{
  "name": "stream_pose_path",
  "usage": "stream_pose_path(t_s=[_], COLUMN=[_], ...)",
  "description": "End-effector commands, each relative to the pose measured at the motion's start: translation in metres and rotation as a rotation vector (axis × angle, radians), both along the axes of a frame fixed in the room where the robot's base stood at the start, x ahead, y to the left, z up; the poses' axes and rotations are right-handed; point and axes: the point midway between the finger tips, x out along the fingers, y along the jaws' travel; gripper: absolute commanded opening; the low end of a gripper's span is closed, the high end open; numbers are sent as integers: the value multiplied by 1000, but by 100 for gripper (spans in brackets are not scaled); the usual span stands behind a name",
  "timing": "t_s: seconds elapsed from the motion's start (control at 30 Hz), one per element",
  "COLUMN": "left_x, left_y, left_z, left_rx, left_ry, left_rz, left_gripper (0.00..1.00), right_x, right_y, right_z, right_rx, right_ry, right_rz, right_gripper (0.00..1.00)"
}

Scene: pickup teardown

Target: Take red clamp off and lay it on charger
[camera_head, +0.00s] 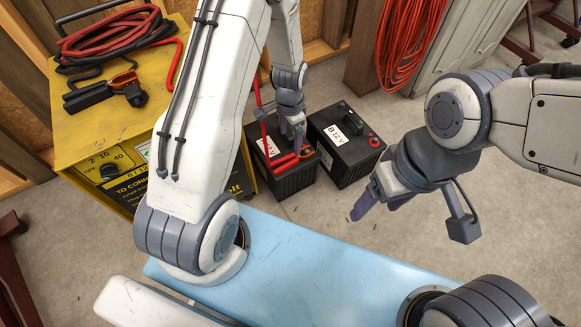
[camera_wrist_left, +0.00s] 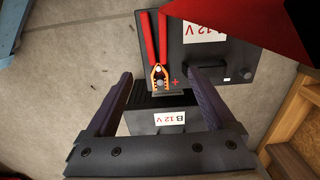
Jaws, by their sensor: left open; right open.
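The red clamp (camera_head: 284,161) is on the left black battery (camera_head: 297,180). In the left wrist view the red clamp (camera_wrist_left: 156,45) has its two handles pointing up and its orange jaws beside a red plus mark. My left gripper (camera_head: 297,142) is above that battery, close to the clamp. In the left wrist view my left gripper (camera_wrist_left: 159,76) is open, with the clamp's jaws showing between its fingers; I cannot tell whether they touch. The yellow charger (camera_head: 110,118) stands at left. My right gripper (camera_head: 378,204) is open and empty, right of the batteries.
A black clamp (camera_head: 122,92) and coiled red and black cables (camera_head: 105,38) lie on the charger top. A second battery (camera_head: 355,155) marked B 12 V stands right of the first. A light blue surface (camera_head: 300,275) is in front. An orange cable coil (camera_head: 408,40) hangs behind.

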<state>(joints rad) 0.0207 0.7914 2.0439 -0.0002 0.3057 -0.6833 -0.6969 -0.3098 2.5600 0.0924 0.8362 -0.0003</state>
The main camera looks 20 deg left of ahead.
Motion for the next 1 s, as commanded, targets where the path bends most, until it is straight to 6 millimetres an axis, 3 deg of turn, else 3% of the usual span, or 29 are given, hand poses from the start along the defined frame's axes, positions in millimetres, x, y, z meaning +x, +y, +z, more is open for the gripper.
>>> stream_pose_path(t_s=[0.3,0.53,0.8,1.0], left_x=[-1,-2,-6,-5], left_y=[0,-1,-3,-3], left_z=[-48,-62,-98,-102], left_rx=[0,1,0,0], left_ry=[2,1,1,0], left_rz=[0,0,0,0], left_gripper=[89,89,89,89], right_x=[0,0,0,0], right_y=[0,0,0,0], right_z=[-29,-40,-72,-74], right_rx=[0,0,0,0], right_ry=[0,0,0,0], right_rz=[0,0,0,0], right_gripper=[72,72,72,72])
